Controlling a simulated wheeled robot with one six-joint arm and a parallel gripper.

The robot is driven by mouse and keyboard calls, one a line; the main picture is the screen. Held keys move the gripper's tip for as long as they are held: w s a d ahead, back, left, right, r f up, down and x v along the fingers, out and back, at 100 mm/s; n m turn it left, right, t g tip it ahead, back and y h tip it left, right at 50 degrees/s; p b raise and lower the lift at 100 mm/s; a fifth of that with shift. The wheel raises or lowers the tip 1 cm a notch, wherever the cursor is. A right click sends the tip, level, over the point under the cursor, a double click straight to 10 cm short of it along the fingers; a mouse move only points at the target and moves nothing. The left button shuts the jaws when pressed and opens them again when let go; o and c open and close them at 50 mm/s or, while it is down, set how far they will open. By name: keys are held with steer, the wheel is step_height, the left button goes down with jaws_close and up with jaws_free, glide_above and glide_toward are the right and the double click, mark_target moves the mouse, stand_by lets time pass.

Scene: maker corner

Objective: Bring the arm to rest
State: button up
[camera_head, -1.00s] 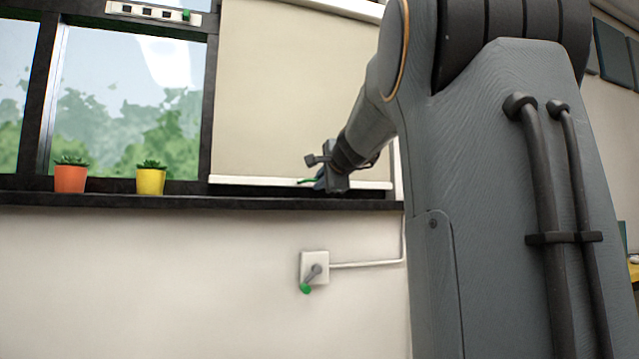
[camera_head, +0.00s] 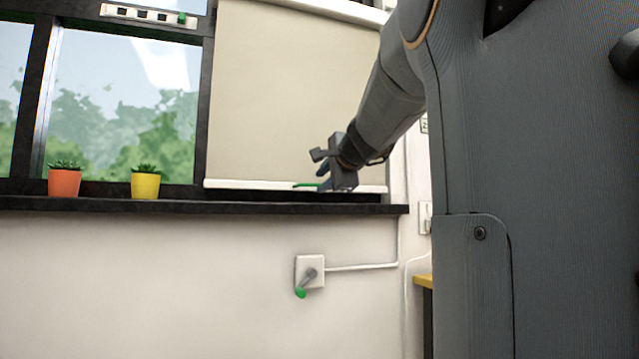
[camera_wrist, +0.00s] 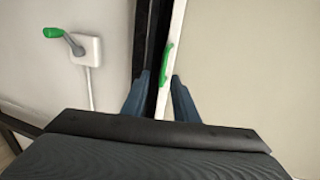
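My gripper (camera_head: 324,178) is at the end of my raised arm, in front of the lower right part of the roller blind (camera_head: 285,90). In the wrist view its two blue fingers (camera_wrist: 160,76) stand apart with nothing held. The blind's white bottom bar (camera_wrist: 177,40) and its green tab (camera_wrist: 166,64) show beyond and between the fingertips. In the head view the green tab (camera_head: 305,185) lies just left of the gripper. The exact gap from fingers to bar cannot be told.
A dark window sill (camera_head: 100,204) runs below the blind, with an orange pot (camera_head: 64,183) and a yellow pot (camera_head: 145,186) on it. A wall box with a green-ended crank (camera_head: 310,272) is below.

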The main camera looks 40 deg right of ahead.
steer(key=shift+s+a, duration=0.1)
steer(key=shift+s, duration=0.2)
